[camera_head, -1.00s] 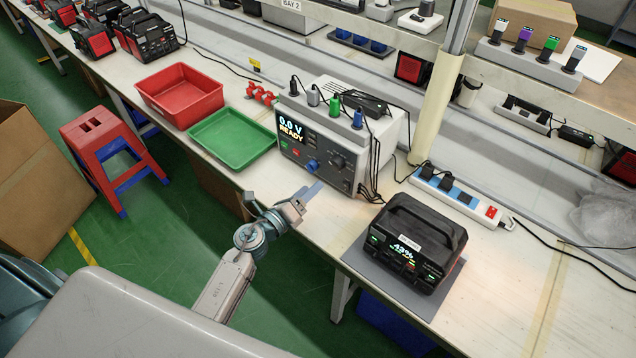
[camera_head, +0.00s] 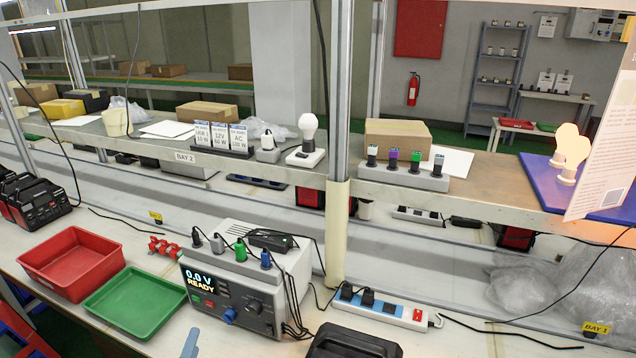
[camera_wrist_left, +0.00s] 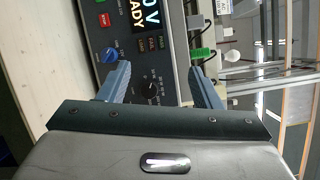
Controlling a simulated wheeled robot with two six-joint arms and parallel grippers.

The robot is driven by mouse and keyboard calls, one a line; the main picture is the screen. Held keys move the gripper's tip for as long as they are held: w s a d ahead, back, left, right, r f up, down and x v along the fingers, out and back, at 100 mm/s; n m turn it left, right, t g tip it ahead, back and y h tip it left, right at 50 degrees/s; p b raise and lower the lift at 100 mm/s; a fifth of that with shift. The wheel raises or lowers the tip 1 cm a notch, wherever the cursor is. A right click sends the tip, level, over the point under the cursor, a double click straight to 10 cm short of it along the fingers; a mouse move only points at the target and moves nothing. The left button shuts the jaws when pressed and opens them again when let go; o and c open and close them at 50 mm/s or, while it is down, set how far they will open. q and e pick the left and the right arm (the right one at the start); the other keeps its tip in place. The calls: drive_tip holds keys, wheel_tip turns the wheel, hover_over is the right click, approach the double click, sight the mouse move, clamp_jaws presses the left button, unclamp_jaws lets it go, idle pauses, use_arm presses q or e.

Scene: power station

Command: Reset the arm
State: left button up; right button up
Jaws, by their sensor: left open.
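My left gripper (camera_wrist_left: 160,82) is open, with two blue-grey fingers spread apart and nothing between them. In the head view only a blue fingertip (camera_head: 190,343) shows at the bottom edge; the rest of the left arm is out of the picture. The fingers point toward the front panel of the grey test unit (camera_head: 231,304), whose display reads 0.0 V READY. The same unit shows sideways behind the fingers in the left wrist view (camera_wrist_left: 150,60). I cannot tell the exact gap to it. My right gripper is in no view.
A green tray (camera_head: 136,306) and a red tray (camera_head: 73,262) lie left of the unit. A power strip (camera_head: 384,308) and a black power station (camera_head: 352,343) are to its right. A shelf (camera_head: 300,180) with chargers and a bulb runs behind, with an upright post (camera_head: 338,230).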

use_arm(q)
drive_tip(key=s+a+f+n+g+y, duration=0.2)
drive_tip(key=s+a+n+g+y, duration=0.4)
drive_tip(key=s+n, duration=0.6)
drive_tip(key=s+d+f+n+g+h, duration=0.1)
drive_tip(key=s+d+n+g+h, duration=0.25)
drive_tip(key=s, duration=0.35)
drive_tip(key=s+d+f+n+g+h, duration=0.2)
drive_tip(key=s+d+n+g, duration=0.25)
drive_tip(key=s, duration=0.35)
drive_tip(key=a+f+g+b, duration=0.1)
drive_tip(key=a+f+g, duration=0.15)
drive_tip(key=f, duration=3.05)
drive_tip(key=s+a+f, duration=0.2)
drive_tip(key=s+f, duration=1.6)
drive_tip(key=shift+s+g+b, duration=0.35)
drive_tip(key=shift+s+g, duration=0.05)
drive_tip(key=shift+g, duration=0.05)
